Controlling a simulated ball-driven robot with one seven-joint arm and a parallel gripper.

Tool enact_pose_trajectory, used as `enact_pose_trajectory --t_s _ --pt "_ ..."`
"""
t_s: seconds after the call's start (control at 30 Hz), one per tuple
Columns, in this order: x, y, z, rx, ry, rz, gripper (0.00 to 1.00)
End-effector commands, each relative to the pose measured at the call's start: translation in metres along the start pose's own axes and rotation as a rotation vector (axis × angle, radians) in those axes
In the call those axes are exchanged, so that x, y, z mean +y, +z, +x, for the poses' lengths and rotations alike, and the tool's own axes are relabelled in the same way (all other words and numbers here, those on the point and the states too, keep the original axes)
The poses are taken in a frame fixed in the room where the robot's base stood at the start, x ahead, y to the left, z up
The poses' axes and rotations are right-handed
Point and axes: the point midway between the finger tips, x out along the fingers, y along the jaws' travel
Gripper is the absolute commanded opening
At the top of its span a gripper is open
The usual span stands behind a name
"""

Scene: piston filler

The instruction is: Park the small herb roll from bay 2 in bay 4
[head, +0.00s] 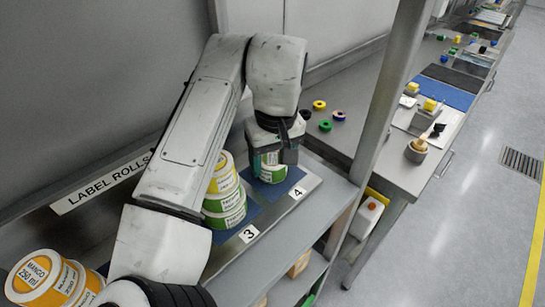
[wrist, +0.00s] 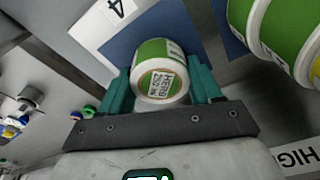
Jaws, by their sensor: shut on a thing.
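The small herb roll (wrist: 158,78), green and white with a "HERB" label on its end, sits between the teal fingers of my gripper (wrist: 160,84) in the wrist view. My gripper (head: 270,154) is shut on it. In the head view the roll (head: 273,174) shows green and white below the fingers, over the blue mat of bay 4 (head: 294,174), behind the "4" tag (head: 297,192). I cannot tell whether it touches the mat. The blue mat (wrist: 124,42) and "4" tag (wrist: 117,9) also show in the wrist view.
Bay 3, tagged "3" (head: 249,233), holds stacked larger green and yellow rolls (head: 225,200), close left of my gripper. Orange mango rolls (head: 42,279) stand at the lower left. A shelf post (head: 392,85) rises to the right, with a cluttered bench (head: 400,170) beyond.

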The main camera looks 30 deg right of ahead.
Motion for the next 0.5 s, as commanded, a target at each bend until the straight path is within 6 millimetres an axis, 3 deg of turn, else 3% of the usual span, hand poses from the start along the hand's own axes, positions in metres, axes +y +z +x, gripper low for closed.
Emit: enact_pose_trajectory --t_s 0.3,0.33,0.5 --pt "0.0005 0.0006 0.0030 0.000 0.002 0.000 0.29" --pt "0.0004 0.0005 0.0026 0.000 0.002 0.000 0.66" --pt "0.0003 0.0004 0.0024 0.000 0.001 0.000 0.83"
